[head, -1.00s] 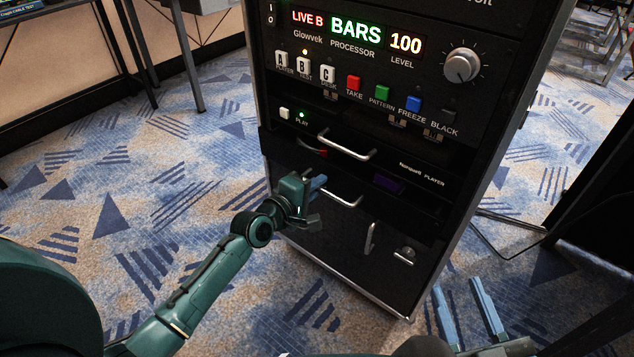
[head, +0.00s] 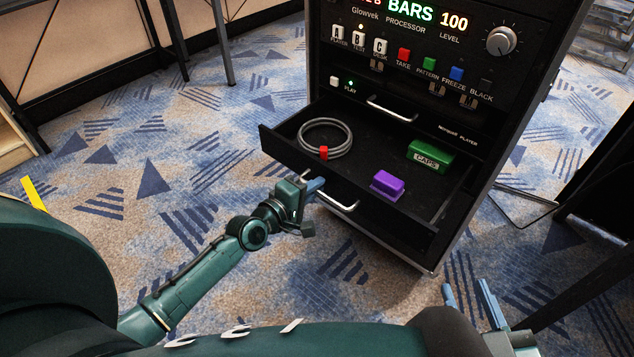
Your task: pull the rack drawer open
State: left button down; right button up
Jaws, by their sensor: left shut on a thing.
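The rack drawer (head: 400,230) stands pulled out from the black rack (head: 500,95). Its inside shows a coiled grey cable with a red tag (head: 348,141), a purple box (head: 387,186) and a green box marked CAPS (head: 431,156).
The processor panel with buttons and a knob (head: 501,41) is above the drawer. A second silver handle (head: 391,108) sits on the player unit. Dark stand legs (head: 590,180) are at the right. Patterned carpet (head: 130,190) is clear to the left.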

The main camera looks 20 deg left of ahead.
pick_arm(q)
jog(key=shift+s, duration=0.25)
pick_arm(e)
jog(key=shift+s, duration=0.15)
pick_arm(q)
jog(key=c, duration=1.9)
grip_release()
jog(key=p+v, duration=0.2)
jog(key=v, duration=1.1)
jog(key=shift+s, duration=0.1)
pick_arm(e)
jog(key=shift+s+d+m+g+h, duration=0.25)
jog(key=shift+m+g+h, duration=0.15)
jog(key=shift+g, duration=0.5)
